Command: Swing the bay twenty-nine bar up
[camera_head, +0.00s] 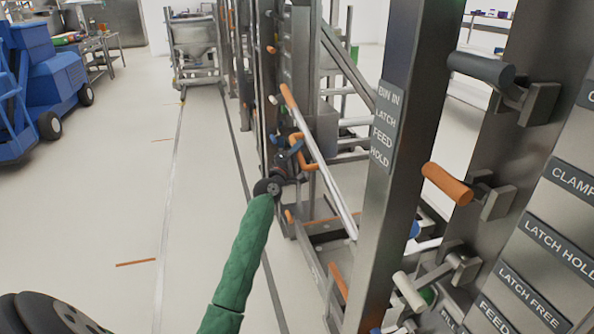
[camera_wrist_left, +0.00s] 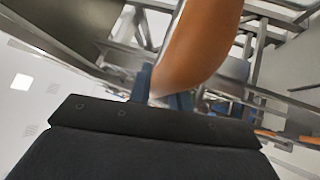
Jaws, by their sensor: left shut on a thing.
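My left gripper (camera_head: 287,158) reaches in at the end of my green-sleeved arm, beside the metal rack in the head view. It is shut on an orange handle (camera_head: 308,165). In the left wrist view the orange handle (camera_wrist_left: 205,40) looms large and meets the blue fingers (camera_wrist_left: 160,95). A long pale bar (camera_head: 325,180) with an orange upper end (camera_head: 288,97) slants down to the right just past the gripper. I cannot tell whether the held handle joins this bar. No bay number is readable. My right gripper is out of view.
A steel post (camera_head: 405,180) labelled "BIN IN, LATCH FEED HOLD" stands right of the bar. Levers with dark (camera_head: 480,68), orange (camera_head: 447,183) and pale (camera_head: 408,290) grips stick out farther right. A blue vehicle (camera_head: 50,75) stands far left. The aisle floor (camera_head: 110,200) is clear.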

